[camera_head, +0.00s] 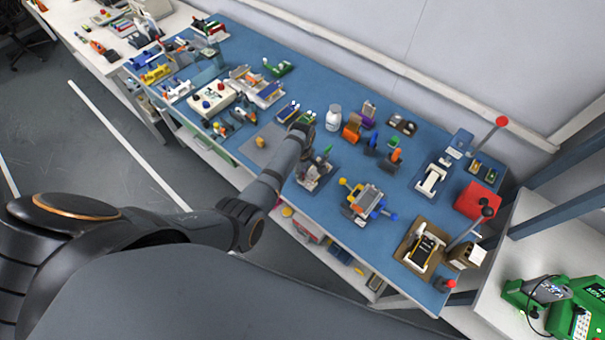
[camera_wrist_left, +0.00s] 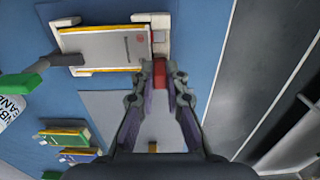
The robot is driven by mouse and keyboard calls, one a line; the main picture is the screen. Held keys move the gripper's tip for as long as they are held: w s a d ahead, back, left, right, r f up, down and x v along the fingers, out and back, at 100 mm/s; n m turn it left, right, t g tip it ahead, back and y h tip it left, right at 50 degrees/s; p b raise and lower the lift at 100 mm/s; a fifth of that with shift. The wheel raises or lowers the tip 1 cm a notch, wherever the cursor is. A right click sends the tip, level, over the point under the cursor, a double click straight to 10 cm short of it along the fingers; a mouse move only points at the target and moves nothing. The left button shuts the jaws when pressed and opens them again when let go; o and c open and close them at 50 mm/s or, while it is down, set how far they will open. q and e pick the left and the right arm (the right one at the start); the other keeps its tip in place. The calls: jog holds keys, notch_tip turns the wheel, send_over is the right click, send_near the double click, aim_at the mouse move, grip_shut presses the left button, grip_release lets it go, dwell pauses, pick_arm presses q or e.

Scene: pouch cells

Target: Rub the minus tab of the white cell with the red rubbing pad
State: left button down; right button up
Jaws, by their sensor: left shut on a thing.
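The pale white-grey cell (camera_wrist_left: 105,47) with yellow edges lies in a white-cornered holder at the upper left of the wrist view. Its tab end (camera_wrist_left: 158,42) faces right; which tab is minus I cannot tell. A grey clamp with a green handle (camera_wrist_left: 22,82) reaches over the cell's left end. My left gripper (camera_wrist_left: 160,72) is shut on the red rubbing pad (camera_wrist_left: 160,84), just beside the tab end; I cannot tell whether they touch. In the head view the holder (camera_head: 314,173) is partly behind my left forearm, and the fingers are mostly hidden. My right gripper is not in view.
A grey mat (camera_head: 261,150) with a small orange block (camera_head: 260,142) lies left of the holder. A white bottle (camera_head: 334,118) and green and blue cells (camera_wrist_left: 66,137) stand close by. A clamp stand with coloured knobs (camera_head: 366,200) is to the right.

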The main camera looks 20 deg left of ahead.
pick_arm(q)
jog(key=shift+s+d+p, duration=0.3)
jog(key=shift+d+p, duration=0.1)
jog(key=shift+d, duration=0.35)
jog(key=shift+w+a, duration=0.3)
jog(key=shift+a, duration=0.5)
jog(key=shift+s+d+p, duration=0.25)
jog(key=shift+d+p, duration=0.05)
jog(key=shift+d, duration=0.5)
jog(key=shift+r, duration=0.1)
